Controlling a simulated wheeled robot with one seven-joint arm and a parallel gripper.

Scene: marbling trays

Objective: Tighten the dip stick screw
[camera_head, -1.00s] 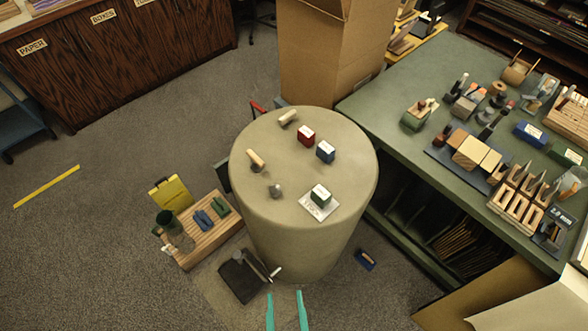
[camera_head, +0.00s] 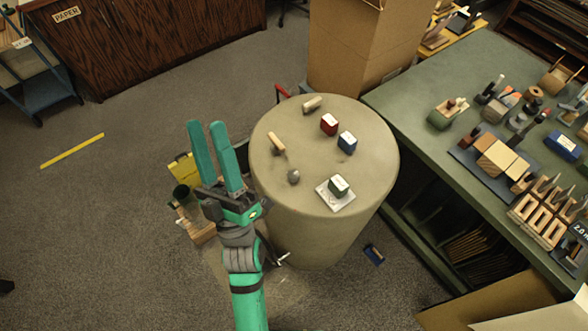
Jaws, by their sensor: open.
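My gripper (camera_head: 206,125) is up in the view, left of the round stand (camera_head: 325,215), with its two teal fingers apart and nothing between them. It points toward the back of the room. On the stand top are a small grey knob (camera_head: 293,177), a tan wooden-handled piece (camera_head: 276,143) and a pale cylinder lying down (camera_head: 312,104). I cannot tell which piece, if any, is the dip stick screw.
My arm partly hides a wooden rack (camera_head: 199,231) on the floor with a dark green cup (camera_head: 184,196) and a yellow piece (camera_head: 181,168). A green worktable (camera_head: 410,95) stands right. A cardboard box (camera_head: 350,50) stands behind. A blue block (camera_head: 373,254) lies on the floor.

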